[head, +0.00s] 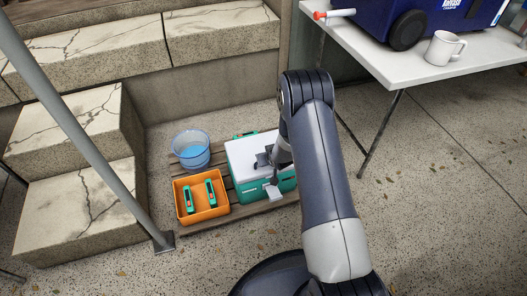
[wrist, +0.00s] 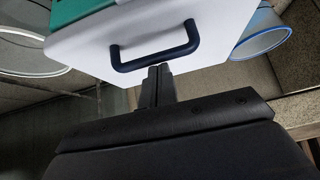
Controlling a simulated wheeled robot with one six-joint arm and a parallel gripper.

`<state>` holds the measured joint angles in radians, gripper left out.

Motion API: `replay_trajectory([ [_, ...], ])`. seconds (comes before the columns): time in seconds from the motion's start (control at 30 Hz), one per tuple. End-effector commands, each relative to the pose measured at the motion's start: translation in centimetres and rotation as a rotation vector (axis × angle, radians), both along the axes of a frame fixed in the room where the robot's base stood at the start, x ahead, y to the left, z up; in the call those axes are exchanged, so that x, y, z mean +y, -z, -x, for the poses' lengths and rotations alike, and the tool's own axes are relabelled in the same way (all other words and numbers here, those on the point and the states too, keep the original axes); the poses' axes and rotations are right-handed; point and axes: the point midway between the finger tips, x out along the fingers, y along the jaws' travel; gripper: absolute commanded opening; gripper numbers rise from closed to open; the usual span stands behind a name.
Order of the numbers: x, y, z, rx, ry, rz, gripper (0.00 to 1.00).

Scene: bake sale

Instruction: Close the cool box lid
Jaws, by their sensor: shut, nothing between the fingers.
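The cool box (head: 247,192) is teal and stands on a low wooden pallet. Its white lid (head: 243,150) lies over the top in the head view; whether it is fully seated I cannot tell. In the wrist view the white lid (wrist: 215,45) fills the top, with a dark bar handle (wrist: 150,61) on it and some teal (wrist: 75,10) at the upper left. My gripper (wrist: 158,72) is shut and empty, its fingertips close to the handle; I cannot tell if they touch. In the head view my arm hides the box's right part.
An orange crate (head: 188,216) holding two teal items stands left of the cool box. A blue tub (head: 191,150) is behind the crate. Stone steps (head: 70,205) and a grey rail are left. A white table (head: 385,62) with a mug (head: 443,48) is right.

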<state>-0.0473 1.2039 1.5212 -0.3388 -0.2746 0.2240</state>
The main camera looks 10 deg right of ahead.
Motion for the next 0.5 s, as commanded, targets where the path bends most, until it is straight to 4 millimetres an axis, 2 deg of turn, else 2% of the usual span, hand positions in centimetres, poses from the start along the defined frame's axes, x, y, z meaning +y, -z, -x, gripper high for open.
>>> replay_trajectory([
  [0.03, -0.1, 0.9, 0.3, 0.001, 0.001, 0.000, 0.00],
  [0.2, -0.2, 2.3, 1.0, 0.006, 0.000, 0.002, 0.00],
  [0.5, -0.3, 3.4, 1.8, 0.016, -0.001, 0.005, 0.00],
])
